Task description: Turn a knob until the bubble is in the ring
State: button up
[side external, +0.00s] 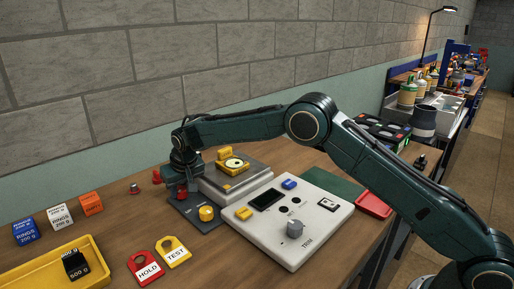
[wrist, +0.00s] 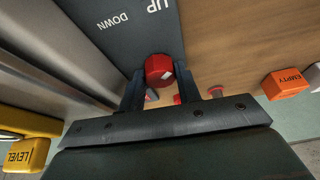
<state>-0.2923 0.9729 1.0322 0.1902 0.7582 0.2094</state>
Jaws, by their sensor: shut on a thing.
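My gripper (side external: 181,186) is lowered at the far left corner of the scale. In the wrist view my gripper (wrist: 161,88) has its two fingers on either side of a red knob (wrist: 160,68) with a white mark, shut on it. The knob is at the edge of a dark plate (wrist: 125,45) lettered UP and DOWN. A yellow knob (side external: 206,213) sits near the front of that plate in the side view. The round bubble level (side external: 233,163) in its yellow mount is on top of the grey scale (side external: 248,182); its bubble is too small to place against the ring.
A white TRIM panel (side external: 269,240) with a grey dial stands right of the plate. HOLD (side external: 146,267) and TEST (side external: 174,252) tags lie in front. Labelled blocks (side external: 60,217) and a yellow tray (side external: 35,268) are at left.

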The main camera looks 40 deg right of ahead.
dwell(0.4)
jog(key=o, duration=1)
jog(key=shift+c, duration=0.2)
jog(key=shift+r, duration=0.1)
jog(key=v, duration=1.3)
jog(key=shift+r, duration=0.3)
jog(key=shift+s, duration=0.1)
